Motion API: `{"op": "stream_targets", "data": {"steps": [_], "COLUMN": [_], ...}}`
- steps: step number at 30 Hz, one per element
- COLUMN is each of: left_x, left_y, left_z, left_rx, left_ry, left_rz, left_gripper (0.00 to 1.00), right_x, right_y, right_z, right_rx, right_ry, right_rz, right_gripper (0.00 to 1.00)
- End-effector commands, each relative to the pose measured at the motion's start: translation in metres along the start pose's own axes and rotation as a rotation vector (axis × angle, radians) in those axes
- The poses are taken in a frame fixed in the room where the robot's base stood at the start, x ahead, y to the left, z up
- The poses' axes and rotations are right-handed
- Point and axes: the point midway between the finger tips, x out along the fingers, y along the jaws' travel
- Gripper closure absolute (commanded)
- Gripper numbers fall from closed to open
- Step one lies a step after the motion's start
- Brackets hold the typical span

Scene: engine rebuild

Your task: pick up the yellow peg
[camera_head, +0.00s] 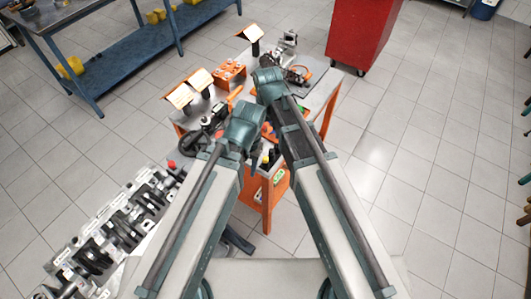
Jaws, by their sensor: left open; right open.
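A small yellow spot (265,160), which may be the yellow peg, shows at the near edge of the orange-legged table, beside dark parts and between my two arms. It is too small to make out its shape. My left gripper (255,148) is just above and left of it, over the near part of the table; its jaws are open, but the fingertips are mostly hidden by the wrist. My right gripper (270,98) is higher in the picture, over the middle of the table, also open, with its fingers hard to see. Neither visibly holds anything.
An orange block with holes (229,74), tilted label signs (180,96) and dark engine parts crowd the table. An engine block with a crankshaft (110,232) stands at lower left. A red cabinet (362,35) and a blue-shelved bench (140,62) stand behind. Tiled floor is clear right.

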Motion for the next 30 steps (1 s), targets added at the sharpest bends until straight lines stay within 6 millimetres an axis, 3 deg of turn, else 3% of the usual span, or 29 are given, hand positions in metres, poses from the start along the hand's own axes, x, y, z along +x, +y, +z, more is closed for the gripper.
{"op": "stream_targets", "data": {"steps": [5,11,25,30], "left_x": [-0.002,0.009,0.072,0.085], "left_y": [0.0,0.001,0.007,0.008], "left_z": [0.0,-0.001,-0.004,-0.005], "left_rx": [-0.003,-0.003,-0.005,-0.005], "left_ry": [0.0,0.0,0.0,0.0], "left_rz": [0.0,0.0,0.0,0.0], "left_gripper": [0.5,0.5,0.5,0.5], "right_x": [-0.002,0.009,0.073,0.086], "right_y": [-0.001,-0.001,-0.002,-0.002], "right_z": [-0.004,-0.003,-0.003,-0.003], "right_rx": [0.003,0.002,0.002,0.002], "right_ry": [0.002,0.002,0.002,0.002], "right_rz": [-0.005,-0.005,-0.004,-0.004], "right_gripper": [0.36,0.36,0.36,0.36]}}
